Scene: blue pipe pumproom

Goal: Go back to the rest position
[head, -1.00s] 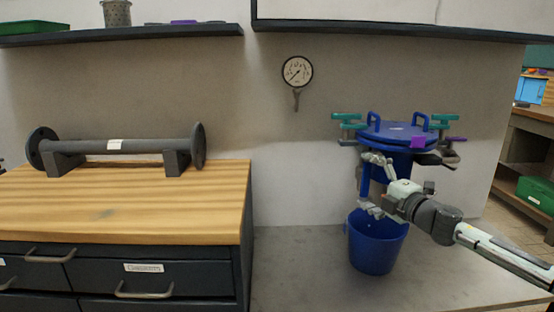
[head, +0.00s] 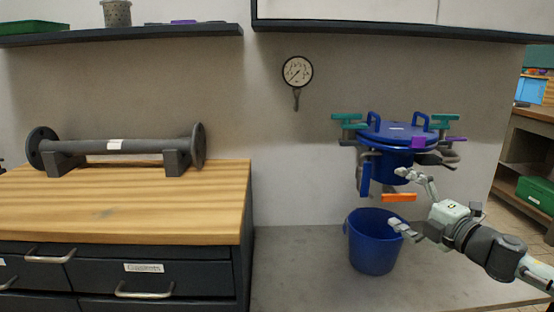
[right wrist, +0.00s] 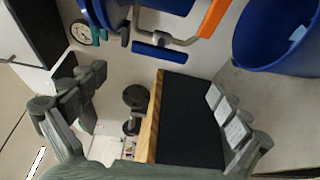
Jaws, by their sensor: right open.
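My right gripper (head: 400,200) is open and empty, in front of and to the right of the blue lidded vessel on the wall. Its two fingers are spread wide in the right wrist view (right wrist: 150,108). Between the fingertips, farther back in the head view, is an orange lever (head: 398,197) under the blue vessel (head: 392,160). The orange lever also shows at the top of the right wrist view (right wrist: 213,18). A blue bucket (head: 374,248) stands upright below the vessel, close to the lower finger. My left gripper is out of view.
A wooden-topped drawer cabinet (head: 130,215) stands at left, with a grey flanged pipe (head: 120,146) in its supports. A pressure gauge (head: 297,72) hangs on the wall. Shelves (head: 130,33) run overhead. The grey surface (head: 300,270) left of the bucket is clear.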

